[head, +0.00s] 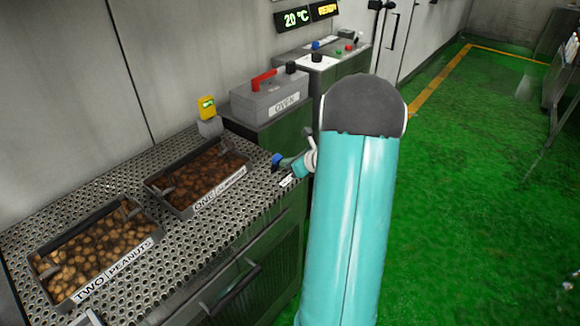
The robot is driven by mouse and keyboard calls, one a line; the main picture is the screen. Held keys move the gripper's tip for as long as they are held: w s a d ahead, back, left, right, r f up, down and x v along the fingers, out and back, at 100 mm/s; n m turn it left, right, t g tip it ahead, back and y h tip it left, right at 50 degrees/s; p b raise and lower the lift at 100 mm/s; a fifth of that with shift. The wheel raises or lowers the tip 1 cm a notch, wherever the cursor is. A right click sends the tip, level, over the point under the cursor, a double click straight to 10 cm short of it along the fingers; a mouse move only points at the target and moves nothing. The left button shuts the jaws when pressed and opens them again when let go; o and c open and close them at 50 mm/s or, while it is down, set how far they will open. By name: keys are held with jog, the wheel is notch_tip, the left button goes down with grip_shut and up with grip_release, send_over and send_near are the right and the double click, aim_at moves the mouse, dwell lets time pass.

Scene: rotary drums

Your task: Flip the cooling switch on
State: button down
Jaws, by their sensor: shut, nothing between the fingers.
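A small blue knob (277,160) stands at the right edge of the perforated table, by a small white label (288,181) too small to read. It may be the cooling switch, but I cannot tell its position. My gripper (294,163) is close to the right of this knob, shut and empty, and partly hidden behind my large teal arm link. I cannot tell whether it touches the knob.
On the perforated table (110,190) are trays of peanuts (62,301) and brown pieces (235,181). A grey OVEN box (262,101) with a red lever (263,79) is behind. Farther back are a button panel (343,48) and a 20 °C display (295,19). Green floor (470,200) is clear at right.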

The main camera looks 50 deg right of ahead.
aim_at(276, 155)
jog(key=shift+w+a+r+g, duration=0.1)
jog(key=shift+w+r+g, duration=0.6)
jog(key=shift+w+g, duration=0.4)
jog(key=w+g, duration=0.2)
jog(key=g, duration=0.1)
jog(key=shift+a+r, duration=0.1)
jog(key=shift+r, duration=0.3)
jog(key=shift+s, duration=0.3)
jog(key=shift+w, duration=0.1)
jog(key=shift+r, duration=0.7)
